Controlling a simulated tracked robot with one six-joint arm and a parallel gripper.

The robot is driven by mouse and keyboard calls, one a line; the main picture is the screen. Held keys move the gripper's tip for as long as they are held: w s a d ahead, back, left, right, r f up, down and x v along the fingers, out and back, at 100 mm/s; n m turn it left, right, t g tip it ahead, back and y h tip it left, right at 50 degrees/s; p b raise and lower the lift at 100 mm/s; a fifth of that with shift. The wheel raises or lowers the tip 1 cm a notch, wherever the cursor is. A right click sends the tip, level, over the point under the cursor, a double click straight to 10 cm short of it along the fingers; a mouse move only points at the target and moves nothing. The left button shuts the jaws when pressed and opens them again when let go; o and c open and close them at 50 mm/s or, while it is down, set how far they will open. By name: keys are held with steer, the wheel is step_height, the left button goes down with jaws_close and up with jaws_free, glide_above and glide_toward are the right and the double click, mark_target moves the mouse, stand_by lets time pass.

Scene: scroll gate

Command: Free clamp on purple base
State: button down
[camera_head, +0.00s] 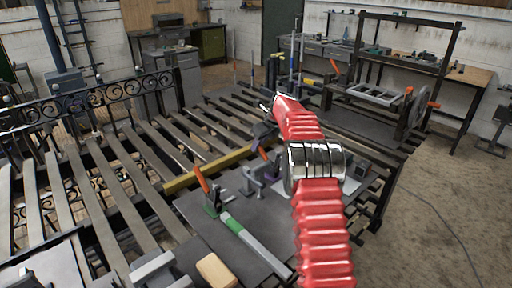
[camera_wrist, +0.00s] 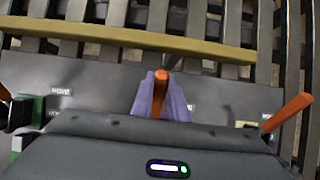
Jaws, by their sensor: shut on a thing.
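In the head view a small purple part (camera_head: 256,146) shows below the end of my red arm. My gripper (camera_head: 264,130) is down at this clamp and shut on its orange handle.
A green clamp (camera_head: 212,210) with an orange handle stands to the left on the dark plate (camera_head: 215,250). A grey clamp (camera_head: 250,182) is nearby. Another orange handle (camera_wrist: 287,113) is at right in the wrist view. A yellow bar (camera_head: 207,168) lies along the plate's far edge.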

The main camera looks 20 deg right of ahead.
steer(key=shift+s+a+f, duration=0.15)
steer(key=shift+a+f, duration=0.05)
steer(key=shift+f, duration=0.1)
steer(key=c, duration=1.7)
jaws_free()
steer(key=shift+d+r, duration=0.1)
steer(key=shift+r, duration=0.1)
steer(key=v, duration=1.3)
steer(key=shift+s+r, duration=0.15)
steer(key=shift+r, duration=0.1)
